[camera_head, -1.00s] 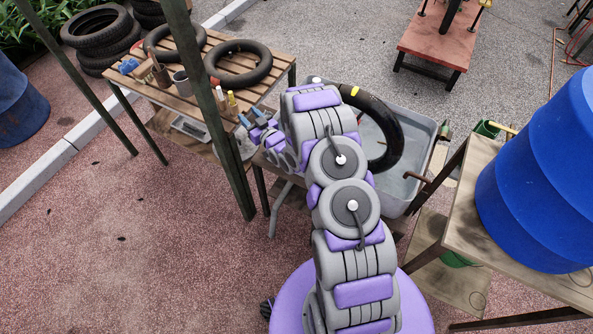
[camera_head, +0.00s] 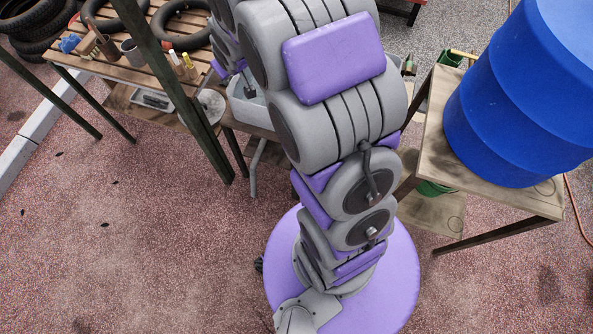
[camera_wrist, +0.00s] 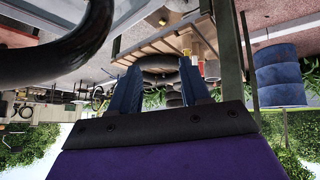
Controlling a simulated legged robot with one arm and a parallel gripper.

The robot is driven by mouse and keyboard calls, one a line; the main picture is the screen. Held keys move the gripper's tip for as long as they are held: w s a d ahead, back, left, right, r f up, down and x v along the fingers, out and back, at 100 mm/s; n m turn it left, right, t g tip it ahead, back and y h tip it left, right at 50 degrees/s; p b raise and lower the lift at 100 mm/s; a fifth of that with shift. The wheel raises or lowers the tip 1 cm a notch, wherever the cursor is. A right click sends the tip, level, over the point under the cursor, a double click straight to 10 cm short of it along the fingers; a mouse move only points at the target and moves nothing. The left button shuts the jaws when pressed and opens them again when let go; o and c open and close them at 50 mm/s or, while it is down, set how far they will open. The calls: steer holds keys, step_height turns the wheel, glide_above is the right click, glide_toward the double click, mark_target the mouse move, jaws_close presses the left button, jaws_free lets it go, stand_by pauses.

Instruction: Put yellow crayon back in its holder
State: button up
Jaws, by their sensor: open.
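A thin yellow upright stick (camera_head: 187,60), likely the yellow crayon, stands near the right front corner of the slatted wooden table (camera_head: 157,20). A similar reddish-topped stick (camera_head: 176,58) is beside it. A grey cup (camera_head: 131,51) and a wooden block (camera_head: 106,45) stand to their left; I cannot tell which is the holder. In the wrist view my gripper (camera_wrist: 158,78) has two dark blue fingers spread apart with nothing between them. The picture there is upside down, with the table (camera_wrist: 165,42) beyond the fingers. In the head view my arm hides most of the gripper.
Black tyres (camera_head: 182,26) lie on the table. A dark green post (camera_head: 168,75) rises in front of it. A blue barrel (camera_head: 525,95) stands on a wooden bench (camera_head: 470,165) at the right. A grey tub (camera_head: 248,105) is partly hidden behind my arm. Open pavement lies front left.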

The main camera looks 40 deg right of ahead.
steer(key=s+a+r+g, duration=0.2)
steer(key=s+r+g, duration=0.1)
steer(key=s, duration=1)
steer(key=s+a+r+m+g, duration=0.1)
steer(key=s+a+r+g, duration=0.1)
steer(key=s, duration=1.2)
steer(key=s+a+r+g, duration=0.2)
steer(key=s+r+g, duration=0.2)
steer(key=s, duration=0.9)
steer(key=shift+s+r+y, duration=0.15)
steer(key=shift+r+y, duration=0.25)
steer(key=shift+r, duration=0.5)
steer(key=shift+a, duration=0.1)
